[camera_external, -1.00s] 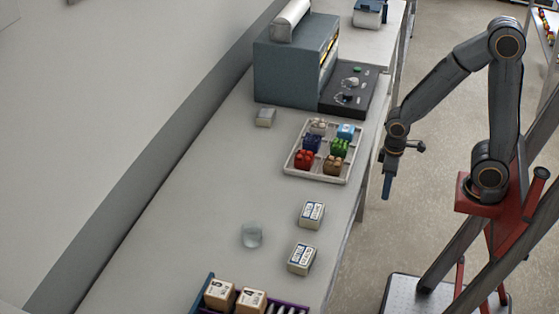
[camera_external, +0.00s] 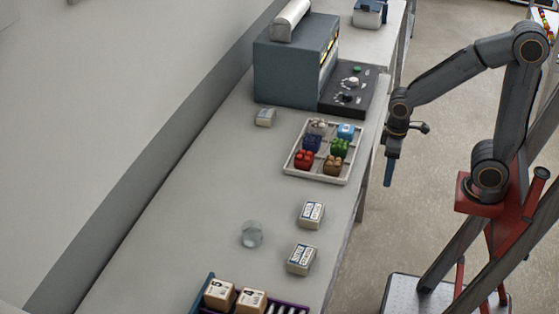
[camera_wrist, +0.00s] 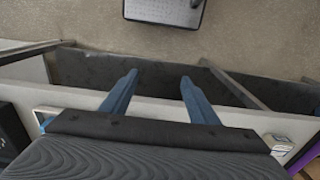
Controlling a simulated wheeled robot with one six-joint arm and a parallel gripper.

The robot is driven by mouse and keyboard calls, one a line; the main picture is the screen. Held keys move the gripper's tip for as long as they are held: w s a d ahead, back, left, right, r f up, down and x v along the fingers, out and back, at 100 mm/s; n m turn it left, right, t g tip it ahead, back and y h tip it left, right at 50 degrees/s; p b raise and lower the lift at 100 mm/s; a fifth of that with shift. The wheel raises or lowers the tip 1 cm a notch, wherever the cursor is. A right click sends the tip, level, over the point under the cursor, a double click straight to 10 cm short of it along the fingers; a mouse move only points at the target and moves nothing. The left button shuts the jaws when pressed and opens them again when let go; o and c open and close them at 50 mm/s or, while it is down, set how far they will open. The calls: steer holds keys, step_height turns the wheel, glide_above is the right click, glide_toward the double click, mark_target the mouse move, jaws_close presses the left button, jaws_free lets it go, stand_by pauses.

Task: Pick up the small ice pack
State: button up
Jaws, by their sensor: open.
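I cannot tell for sure which thing is the small ice pack. A light blue piece (camera_external: 346,131) sits in the far right compartment of a white tray (camera_external: 318,178). Two white boxes with blue print, one (camera_external: 312,213) behind the other (camera_external: 301,259), stand on the bench nearer the camera. A small pale block (camera_external: 265,117) lies left of the tray. My gripper (camera_external: 389,182) hangs fingers down, right of the bench edge and the tray, touching nothing. In the wrist view my gripper (camera_wrist: 158,75) shows two blue fingers apart with nothing between them.
A grey machine (camera_external: 290,65) with a black control panel (camera_external: 349,92) stands behind the tray. A clear round object (camera_external: 251,235) and a purple-edged rack with brown boxes (camera_external: 235,297) are nearer the camera. The bench (camera_external: 190,200) is clear on the left.

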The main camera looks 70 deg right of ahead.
step_height(320, 180, up, 9)
steer(key=n+p, duration=0.6)
steer(key=n, duration=1.2)
glide_above(346, 128)
steer(key=f, duration=0.5)
steer(key=shift+s+a+f, duration=0.15)
steer(key=shift+a+f, duration=0.05)
steer(key=shift+f, duration=0.2)
steer(key=shift+d+f+p, duration=0.2)
steer(key=shift+f+p, duration=1.15)
steer(key=shift+f, duration=2.35)
steer(key=c, duration=0.9)
